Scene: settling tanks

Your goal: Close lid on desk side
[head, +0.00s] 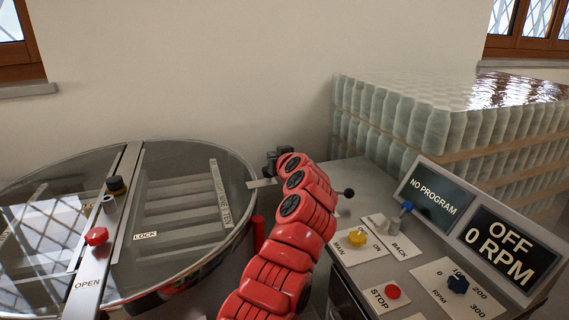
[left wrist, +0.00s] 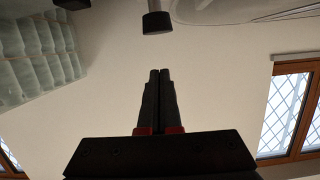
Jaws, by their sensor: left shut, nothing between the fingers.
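A round steel tank has a clear lid in two halves, split by a metal bar (head: 107,215). The desk-side lid half (head: 185,200), on the right, looks flat over the tank; whether it is fully seated I cannot tell. A flat metal tab (head: 262,183) sticks out from its rim towards my arm. My left gripper (head: 271,158) is just beyond the rim on the desk side, its fingers small and partly hidden by my red arm. The left wrist view shows the fingers (left wrist: 158,85) together and empty, with a black knob (left wrist: 157,22) beyond them. My right gripper is out of view.
The control desk (head: 350,170) stands at right, with switches, a black ball knob (head: 348,193) and a display (head: 505,250) reading OFF, 0 RPM. A tall stack of bottles (head: 440,125) stands behind it. The bar carries a red knob (head: 96,236) and a black knob (head: 116,186).

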